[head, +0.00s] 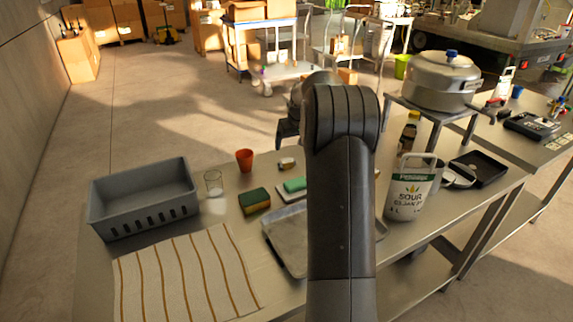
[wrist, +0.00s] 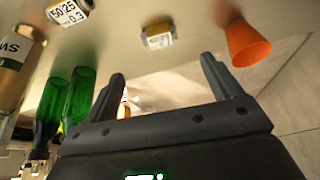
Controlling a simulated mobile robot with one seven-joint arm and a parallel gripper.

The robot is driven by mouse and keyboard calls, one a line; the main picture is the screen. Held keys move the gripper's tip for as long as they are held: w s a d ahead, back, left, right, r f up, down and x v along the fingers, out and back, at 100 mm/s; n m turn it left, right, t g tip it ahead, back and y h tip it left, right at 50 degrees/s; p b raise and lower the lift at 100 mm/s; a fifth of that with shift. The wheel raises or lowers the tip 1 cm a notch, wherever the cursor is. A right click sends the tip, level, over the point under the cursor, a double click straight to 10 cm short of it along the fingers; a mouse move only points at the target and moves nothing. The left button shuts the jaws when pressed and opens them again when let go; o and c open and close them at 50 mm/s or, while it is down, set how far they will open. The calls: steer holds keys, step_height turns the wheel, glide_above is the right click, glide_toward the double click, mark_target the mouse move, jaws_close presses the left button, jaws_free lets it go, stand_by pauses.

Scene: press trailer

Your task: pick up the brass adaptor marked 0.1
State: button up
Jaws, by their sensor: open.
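A small brass-coloured adaptor with a pale label (wrist: 158,36) stands on the table in the wrist view, just beyond the fingertips. Its marking is too small to read. In the head view it appears as a small piece (head: 287,163) to the right of the orange cup. A second labelled adaptor (wrist: 68,12), at the wrist view's top left, reads 50/25 and 0.3. My gripper (wrist: 162,67) is open, with nothing between its fingers. In the head view my gripper (head: 287,134) is partly hidden by my arm.
An orange cup (wrist: 247,43) stands close right of the adaptor in the wrist view; green bottles (wrist: 78,95) are at left. The head view shows a grey bin (head: 145,200), glass (head: 213,183), sponge (head: 256,201), striped cloth (head: 185,275) and white tub (head: 410,190).

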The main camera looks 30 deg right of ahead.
mark_target(287, 161)
steer(key=x, duration=1.1)
steer(key=shift+f, duration=0.25)
steer(key=shift+c, duration=0.4)
steer(key=c, duration=1.1)
